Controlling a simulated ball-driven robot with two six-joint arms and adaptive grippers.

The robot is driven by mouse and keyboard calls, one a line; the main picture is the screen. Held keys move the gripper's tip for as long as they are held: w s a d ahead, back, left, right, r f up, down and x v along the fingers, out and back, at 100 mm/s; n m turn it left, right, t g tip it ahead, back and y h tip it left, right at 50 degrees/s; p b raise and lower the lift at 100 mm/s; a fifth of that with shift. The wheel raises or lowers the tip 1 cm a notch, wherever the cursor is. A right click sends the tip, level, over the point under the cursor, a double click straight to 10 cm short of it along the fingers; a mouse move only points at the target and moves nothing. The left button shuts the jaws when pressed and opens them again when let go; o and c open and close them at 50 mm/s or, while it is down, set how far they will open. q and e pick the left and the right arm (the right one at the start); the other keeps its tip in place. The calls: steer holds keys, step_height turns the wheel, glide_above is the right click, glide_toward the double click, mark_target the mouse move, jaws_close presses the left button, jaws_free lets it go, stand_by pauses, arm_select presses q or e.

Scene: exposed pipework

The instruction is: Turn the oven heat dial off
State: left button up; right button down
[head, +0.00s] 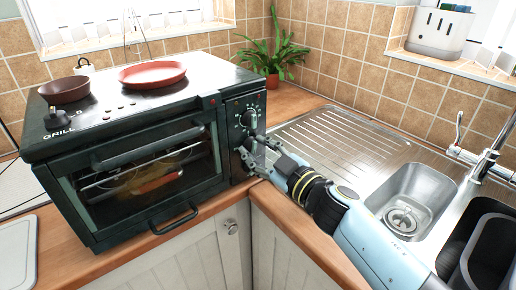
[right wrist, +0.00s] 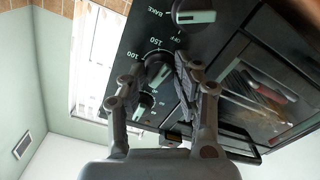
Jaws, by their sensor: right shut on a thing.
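The dark green oven (head: 140,150) stands on the wooden counter, its dials on the right strip of its front. The heat dial (right wrist: 158,68), with 100, 150 and OFF marked around it, is between the fingers of my right gripper (right wrist: 155,80) in the right wrist view. The gripper is shut on this dial, a finger on each side. In the head view my right gripper (head: 256,152) reaches the dial strip from the right and partly covers the lower dials. My left gripper is not in view.
Another dial (right wrist: 193,14), beside the BAKE label, and a further dial (right wrist: 145,103) sit close to my fingers. A red plate (head: 152,74) and brown bowl (head: 64,90) stand on the oven. The sink (head: 410,195) is at right, a potted plant (head: 270,55) behind.

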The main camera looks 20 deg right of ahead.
steer(key=n, duration=0.4)
steer(key=shift+n, duration=0.3)
steer(key=n, duration=0.4)
steer(key=shift+n, duration=0.3)
steer(key=n+b, duration=0.1)
steer(key=n, duration=0.4)
steer(key=n+b, duration=0.1)
steer(key=n, duration=0.4)
steer(key=n+b, duration=0.1)
steer(key=n, duration=0.3)
steer(key=shift+b, duration=0.35)
steer(key=n+b, duration=0.2)
steer(key=n, duration=0.4)
steer(key=n+b, duration=0.1)
steer(key=n, duration=0.3)
steer(key=shift+a+f+b, duration=0.1)
steer(key=shift+b, duration=0.3)
steer(key=n+b, duration=0.1)
steer(key=n, duration=0.3)
steer(key=shift+n+b, duration=0.3)
steer(key=shift+b, duration=0.1)
steer(key=shift+n, duration=0.3)
